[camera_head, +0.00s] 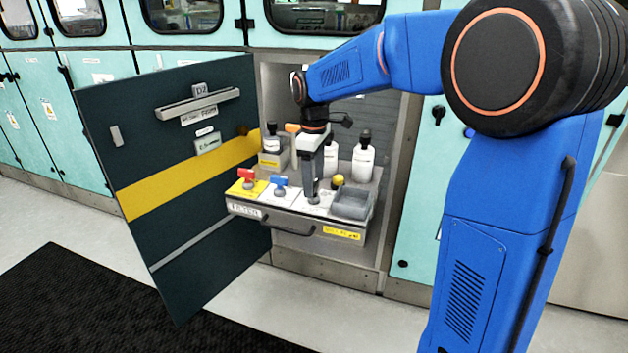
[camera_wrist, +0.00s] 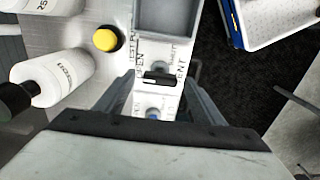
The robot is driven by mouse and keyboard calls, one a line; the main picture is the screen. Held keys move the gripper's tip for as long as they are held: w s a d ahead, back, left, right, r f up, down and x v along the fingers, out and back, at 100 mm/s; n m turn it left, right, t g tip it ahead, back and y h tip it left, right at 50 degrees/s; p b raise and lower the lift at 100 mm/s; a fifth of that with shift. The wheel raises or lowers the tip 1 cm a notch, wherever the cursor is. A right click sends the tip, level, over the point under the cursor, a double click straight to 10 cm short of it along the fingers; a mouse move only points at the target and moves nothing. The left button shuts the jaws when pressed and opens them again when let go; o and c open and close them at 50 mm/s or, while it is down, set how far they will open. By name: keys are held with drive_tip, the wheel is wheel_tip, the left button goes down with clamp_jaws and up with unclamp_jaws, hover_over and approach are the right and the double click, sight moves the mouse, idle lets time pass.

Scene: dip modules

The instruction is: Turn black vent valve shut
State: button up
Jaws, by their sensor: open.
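The black vent valve handle (camera_wrist: 160,79) shows in the wrist view on a white panel with printed words, among them OPEN and VENT. Its bar lies crosswise in that picture. My gripper (camera_wrist: 160,88) is open, with one finger left and one finger right of the handle and no contact that I can make out. In the head view my gripper (camera_head: 312,192) points down over the pulled-out drawer (camera_head: 290,222) and hides the black handle.
A red valve (camera_head: 247,178) and a blue valve (camera_head: 280,185) stand left of my gripper. A yellow button (camera_head: 337,180) and a grey bin (camera_head: 352,204) are to the right. White bottles (camera_head: 362,160) stand behind. An open dark door (camera_head: 180,180) is at the left.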

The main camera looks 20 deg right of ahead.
drive_tip(key=shift+f, duration=0.2)
drive_tip(key=c, duration=1)
drive_tip(key=shift+c, duration=0.2)
